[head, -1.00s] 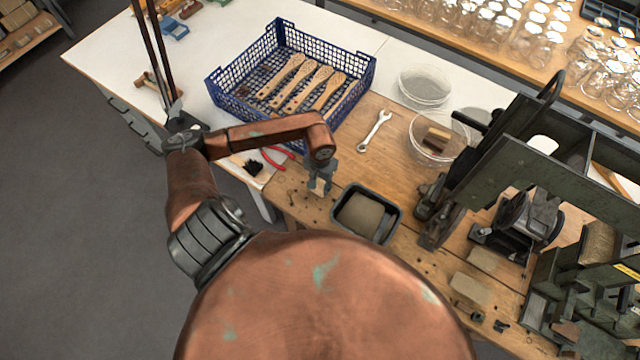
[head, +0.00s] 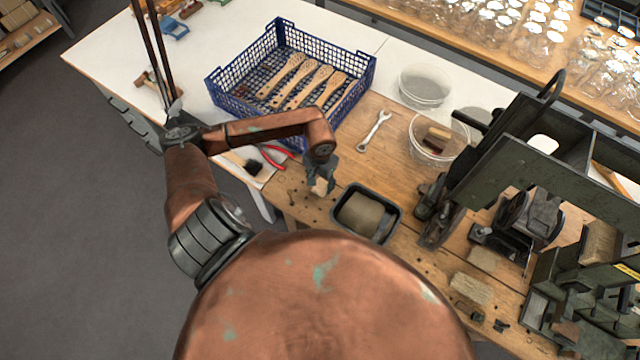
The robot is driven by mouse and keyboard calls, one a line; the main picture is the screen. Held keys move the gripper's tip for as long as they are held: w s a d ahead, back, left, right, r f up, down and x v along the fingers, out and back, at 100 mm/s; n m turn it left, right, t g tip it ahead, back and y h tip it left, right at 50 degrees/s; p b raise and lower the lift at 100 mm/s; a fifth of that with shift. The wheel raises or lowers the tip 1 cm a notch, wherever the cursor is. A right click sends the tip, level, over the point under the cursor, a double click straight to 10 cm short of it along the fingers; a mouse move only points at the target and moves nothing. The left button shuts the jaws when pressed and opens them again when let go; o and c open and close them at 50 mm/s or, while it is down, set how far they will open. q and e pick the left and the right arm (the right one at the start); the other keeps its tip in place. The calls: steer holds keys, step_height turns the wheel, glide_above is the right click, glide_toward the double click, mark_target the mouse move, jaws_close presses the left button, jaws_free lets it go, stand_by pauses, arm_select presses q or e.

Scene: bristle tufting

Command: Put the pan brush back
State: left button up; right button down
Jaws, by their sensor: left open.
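A small brush with black bristles (head: 254,167) and a pale wooden handle lies near the front edge of the bench, left of the red-handled pliers. Part of its handle is close to my forearm in the picture. My left gripper (head: 320,184) points down over the wooden bench, right of the brush and apart from it. It is open. A pale patch shows between or just below its fingers, and I cannot tell what it is. My right gripper is out of view.
A blue crate (head: 222,98) holds several wooden brush backs. Red-handled pliers (head: 274,158), a wrench (head: 374,130), a black tray (head: 396,219) with a brownish filling, and glass bowls (head: 425,84) are nearby. A dark green machine (head: 540,165) fills the right side.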

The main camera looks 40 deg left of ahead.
mark_target(320, 185)
arm_select(q)
step_height(320, 185, up, 10)
steer(key=shift+r+b, duration=0.15)
steer(key=shift+b, duration=0.3)
